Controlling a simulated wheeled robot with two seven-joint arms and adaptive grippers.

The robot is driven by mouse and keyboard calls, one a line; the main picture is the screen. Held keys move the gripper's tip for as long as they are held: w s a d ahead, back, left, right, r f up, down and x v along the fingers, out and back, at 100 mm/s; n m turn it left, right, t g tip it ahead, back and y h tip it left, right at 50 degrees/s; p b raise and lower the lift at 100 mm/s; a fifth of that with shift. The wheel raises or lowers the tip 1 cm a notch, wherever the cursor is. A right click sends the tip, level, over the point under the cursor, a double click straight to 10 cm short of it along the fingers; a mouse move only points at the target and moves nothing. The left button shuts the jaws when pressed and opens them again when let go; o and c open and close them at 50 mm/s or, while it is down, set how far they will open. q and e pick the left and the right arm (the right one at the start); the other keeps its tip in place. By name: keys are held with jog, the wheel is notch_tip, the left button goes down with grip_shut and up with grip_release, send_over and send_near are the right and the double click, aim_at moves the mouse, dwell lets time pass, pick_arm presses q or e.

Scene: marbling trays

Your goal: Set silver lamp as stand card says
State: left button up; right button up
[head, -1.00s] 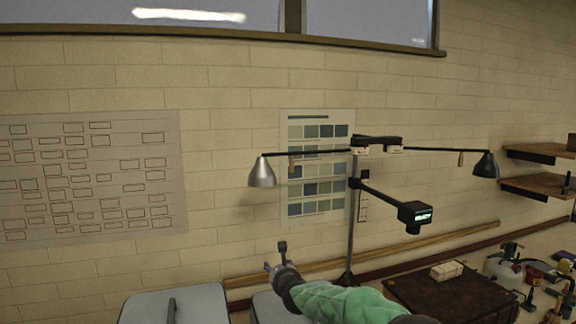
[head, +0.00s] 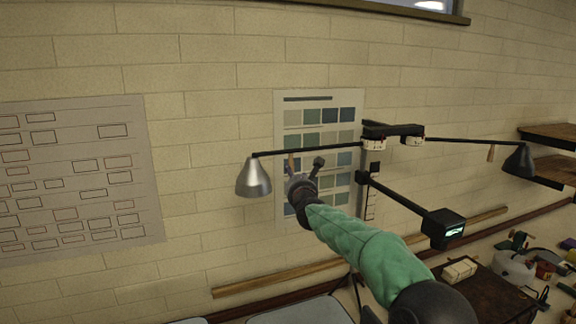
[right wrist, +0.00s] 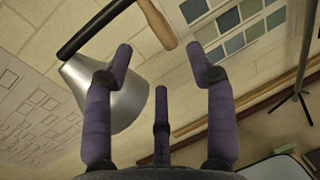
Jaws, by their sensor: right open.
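The silver lamp (head: 254,178) hangs at the left end of a black arm on the stand (head: 393,131). A wooden pull (head: 291,165) hangs beside its shade and also shows in the right wrist view (right wrist: 158,24). My right gripper (head: 305,178), in a green sleeve, is just right of the shade and close to the pull. In the right wrist view the fingers (right wrist: 160,55) are spread and empty, with the silver shade (right wrist: 115,100) behind the left finger. A small card strip (head: 371,205) on the stand post is too small to read. My left gripper is out of view.
A black lamp (head: 519,160) with its own pull (head: 491,153) hangs on the right. Two white dials (head: 374,145) sit under the stand head. A lit display box (head: 444,229) juts forward, right of my forearm. A colour chart (head: 292,101) is on the wall behind.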

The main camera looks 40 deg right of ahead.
jog(key=p+x, duration=0.4)
jog(key=x, duration=0.4)
jog(key=shift+w, duration=0.1)
jog(key=shift+w+d, duration=0.3)
jog(key=shift+w, duration=0.15)
grip_shut()
